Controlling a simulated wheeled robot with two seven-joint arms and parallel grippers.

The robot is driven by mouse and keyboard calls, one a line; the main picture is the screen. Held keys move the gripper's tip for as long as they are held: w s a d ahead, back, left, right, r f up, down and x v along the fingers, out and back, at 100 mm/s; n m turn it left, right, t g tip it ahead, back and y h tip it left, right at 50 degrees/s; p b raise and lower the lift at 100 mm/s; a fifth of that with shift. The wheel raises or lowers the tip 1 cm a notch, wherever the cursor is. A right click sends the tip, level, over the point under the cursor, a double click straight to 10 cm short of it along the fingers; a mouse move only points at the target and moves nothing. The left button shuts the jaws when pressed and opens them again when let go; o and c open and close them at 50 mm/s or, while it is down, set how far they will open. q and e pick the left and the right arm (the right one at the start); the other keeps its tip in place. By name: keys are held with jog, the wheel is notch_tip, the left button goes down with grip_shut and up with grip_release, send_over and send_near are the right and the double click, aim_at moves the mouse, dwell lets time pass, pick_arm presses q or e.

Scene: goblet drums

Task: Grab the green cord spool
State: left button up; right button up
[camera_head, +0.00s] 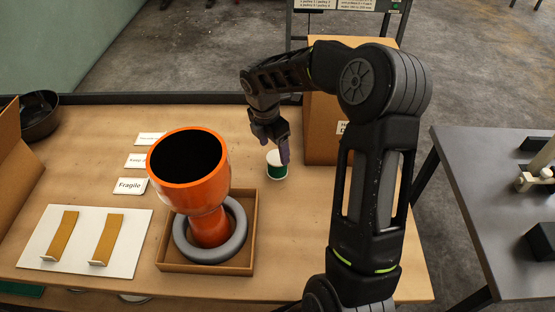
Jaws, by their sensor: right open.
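The green cord spool (277,171) is a small green cylinder with a white top. It stands upright on the wooden table, right of the orange goblet drum. My right gripper (275,150) is above and at the spool, pointing down, with its purple-tinted fingers apart. One finger comes down over the spool's right side in the picture. I cannot tell whether it touches the spool. The spool's top is partly hidden by the fingers. My left gripper is not in view.
The orange drum (190,160) stands in a grey ring (236,236) inside a shallow cardboard tray (205,269). A cardboard box (320,135) stands behind my right arm. White label cards, including "Fragile" (130,186), and a white board (128,235) lie left. Bare table lies in front of the spool.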

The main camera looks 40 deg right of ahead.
aim_at(276, 158)
jog(key=shift+d+f, duration=0.15)
jog(key=shift+f, duration=0.55)
jog(key=shift+d+f, duration=0.1)
jog(key=shift+f, duration=0.55)
jog(key=shift+d+f+p, duration=0.2)
jog(key=shift+f+p, duration=0.2)
jog(key=shift+f, duration=0.9)
jog(key=shift+d+f+p, duration=0.2)
jog(key=shift+f+p, duration=0.2)
jog(key=shift+f, duration=0.9)
jog(key=c, duration=1.3)
